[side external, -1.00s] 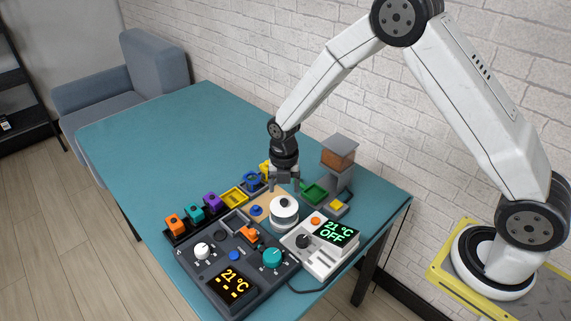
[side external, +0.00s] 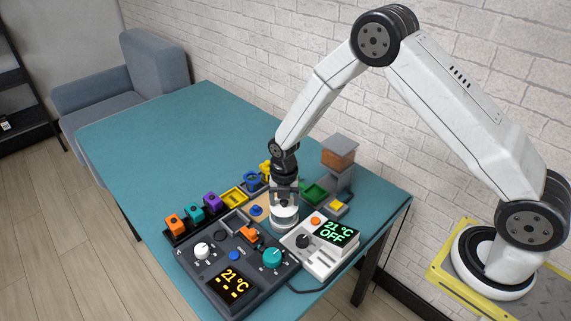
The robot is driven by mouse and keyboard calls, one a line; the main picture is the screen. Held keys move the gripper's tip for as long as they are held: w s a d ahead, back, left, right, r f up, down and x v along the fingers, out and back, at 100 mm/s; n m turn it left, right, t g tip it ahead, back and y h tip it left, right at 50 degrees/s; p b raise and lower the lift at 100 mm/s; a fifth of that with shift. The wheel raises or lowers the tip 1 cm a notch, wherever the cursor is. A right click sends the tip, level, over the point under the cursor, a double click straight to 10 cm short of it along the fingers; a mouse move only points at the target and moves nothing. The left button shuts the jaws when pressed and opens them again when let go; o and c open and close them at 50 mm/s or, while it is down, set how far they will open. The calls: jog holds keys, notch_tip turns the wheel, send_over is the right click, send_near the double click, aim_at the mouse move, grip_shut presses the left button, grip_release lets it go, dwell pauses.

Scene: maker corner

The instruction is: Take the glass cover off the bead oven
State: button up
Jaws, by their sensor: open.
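The bead oven looks to be the small white round unit (side external: 285,222) on the teal table, between the dark control panel and the light grey box. A glass cover cannot be made out clearly; the top of the unit is largely hidden by my gripper. My gripper (side external: 285,202) points straight down over the unit, with its fingers at the level of its upper part. The jaws are open, and whether they touch the unit cannot be told.
A dark panel (side external: 213,282) with knobs and a 21 °C display stands in front. A light grey box (side external: 318,262) reading 21 °C OFF is at right. Colored blocks, small trays and a hopper (side external: 339,151) surround the unit. The table's far left (side external: 180,130) is clear.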

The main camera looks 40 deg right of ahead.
jog(key=shift+c, duration=0.2)
grip_shut()
jog(key=shift+r, duration=0.1)
dwell(0.4)
jog(key=shift+r, duration=0.75)
jog(key=s+d+r, duration=0.1)
jog(key=s+r, duration=1)
jog(key=s, duration=0.3)
jog(key=shift+r, duration=0.15)
